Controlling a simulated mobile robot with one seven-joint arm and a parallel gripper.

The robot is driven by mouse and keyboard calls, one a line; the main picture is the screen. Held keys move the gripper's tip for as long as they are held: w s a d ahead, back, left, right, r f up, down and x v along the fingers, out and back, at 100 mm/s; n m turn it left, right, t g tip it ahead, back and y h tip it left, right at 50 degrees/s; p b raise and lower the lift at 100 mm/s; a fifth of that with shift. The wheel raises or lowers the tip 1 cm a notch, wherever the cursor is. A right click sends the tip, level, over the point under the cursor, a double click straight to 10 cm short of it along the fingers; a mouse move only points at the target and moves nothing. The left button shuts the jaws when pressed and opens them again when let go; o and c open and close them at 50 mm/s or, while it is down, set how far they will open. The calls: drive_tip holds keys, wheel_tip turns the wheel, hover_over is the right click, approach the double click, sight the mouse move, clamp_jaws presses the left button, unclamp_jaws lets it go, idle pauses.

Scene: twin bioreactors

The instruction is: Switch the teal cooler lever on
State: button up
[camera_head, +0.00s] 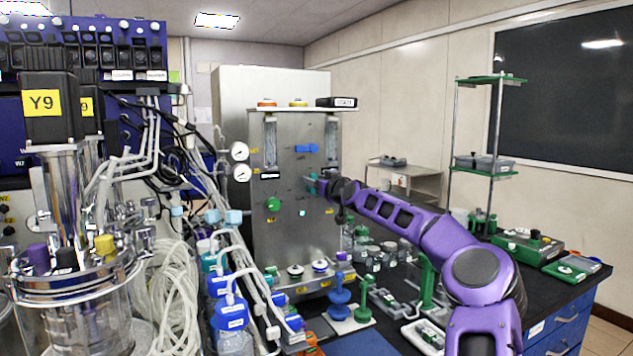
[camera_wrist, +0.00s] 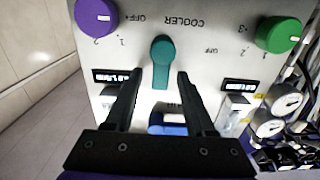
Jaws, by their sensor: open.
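The teal cooler lever (camera_wrist: 162,60) is on a light metal panel (camera_wrist: 220,75), below the COOLER lettering, which appears upside down in the wrist view. Its rounded end is at the top and its narrower arm points down in that picture. My gripper (camera_wrist: 159,76) is open, with one black finger on each side of the lever's lower arm. Gaps show on both sides, and whether anything touches is unclear. In the head view, my gripper (camera_head: 322,185) is at the steel panel (camera_head: 285,225), and the teal lever is mostly hidden beside it.
A purple knob (camera_wrist: 96,17) and a green knob (camera_wrist: 278,34) flank the lever. A blue part (camera_wrist: 168,125) lies between the fingers, further down. Gauges (camera_head: 240,152) and tubing stand left of the panel. Blue and green stands (camera_head: 340,298) occupy the bench in front.

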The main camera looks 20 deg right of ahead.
drive_tip(key=s+b, duration=0.2)
drive_tip(key=s, duration=1.5)
drive_tip(key=shift+s+d, duration=0.2)
drive_tip(key=shift+d, duration=0.1)
